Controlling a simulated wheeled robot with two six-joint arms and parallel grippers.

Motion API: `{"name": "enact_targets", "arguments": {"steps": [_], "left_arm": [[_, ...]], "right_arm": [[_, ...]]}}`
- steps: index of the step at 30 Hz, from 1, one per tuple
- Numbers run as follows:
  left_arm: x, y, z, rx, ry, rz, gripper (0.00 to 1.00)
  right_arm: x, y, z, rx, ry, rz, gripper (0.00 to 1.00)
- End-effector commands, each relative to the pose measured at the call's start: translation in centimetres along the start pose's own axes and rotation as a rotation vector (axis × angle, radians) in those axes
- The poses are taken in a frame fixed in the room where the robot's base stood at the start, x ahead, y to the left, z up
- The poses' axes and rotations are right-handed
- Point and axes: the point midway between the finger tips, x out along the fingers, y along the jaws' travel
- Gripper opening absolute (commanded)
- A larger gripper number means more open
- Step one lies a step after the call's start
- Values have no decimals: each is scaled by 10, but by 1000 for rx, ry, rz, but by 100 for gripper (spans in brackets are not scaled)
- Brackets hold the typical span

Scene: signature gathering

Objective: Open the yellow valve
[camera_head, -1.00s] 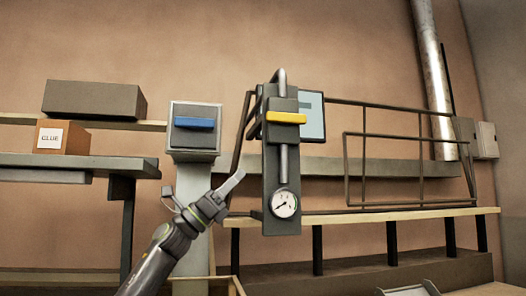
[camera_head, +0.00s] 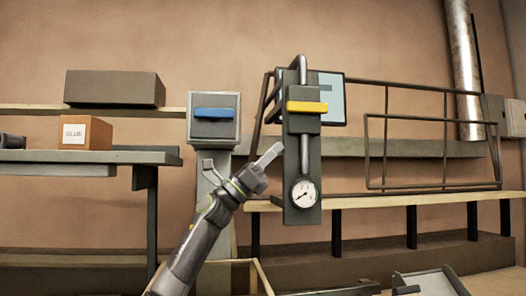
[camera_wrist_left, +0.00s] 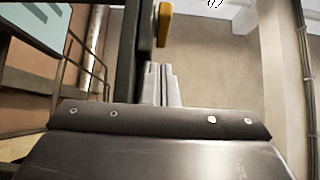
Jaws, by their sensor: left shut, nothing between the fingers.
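The yellow valve (camera_head: 307,107) is a horizontal bar handle on a dark upright panel (camera_head: 302,208). A vertical pipe runs behind it and a round gauge (camera_head: 304,193) sits below it. My left gripper (camera_head: 273,152) is shut and empty, below and left of the valve, its fingertips near the panel's left edge. In the left wrist view the yellow valve (camera_wrist_left: 164,22) shows at the top, beyond the shut fingers (camera_wrist_left: 160,85) and apart from them. The right gripper is not in view.
A box with a blue handle (camera_head: 213,113) stands on a post to the left. A shelf (camera_head: 90,157) with a labelled box (camera_head: 86,133) is further left. A metal rail frame (camera_head: 432,150) is on the right. An open tray (camera_head: 432,284) lies low at the right.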

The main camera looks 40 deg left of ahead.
Motion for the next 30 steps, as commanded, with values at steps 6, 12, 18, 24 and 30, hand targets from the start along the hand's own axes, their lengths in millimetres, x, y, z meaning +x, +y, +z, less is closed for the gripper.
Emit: {"name": "enact_targets", "arguments": {"steps": [6,12,18,24,30], "left_arm": [[38,0,4,-4,-2,-2,0],[58,0,17,0,0,0,0],[67,0,26,-2,0,1,0],[69,0,28,-1,1,1,0],[69,0,28,-1,0,1,0]], "right_arm": [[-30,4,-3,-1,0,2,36],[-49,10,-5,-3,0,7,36],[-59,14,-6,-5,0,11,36],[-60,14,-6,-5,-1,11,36],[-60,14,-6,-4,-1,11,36]]}}
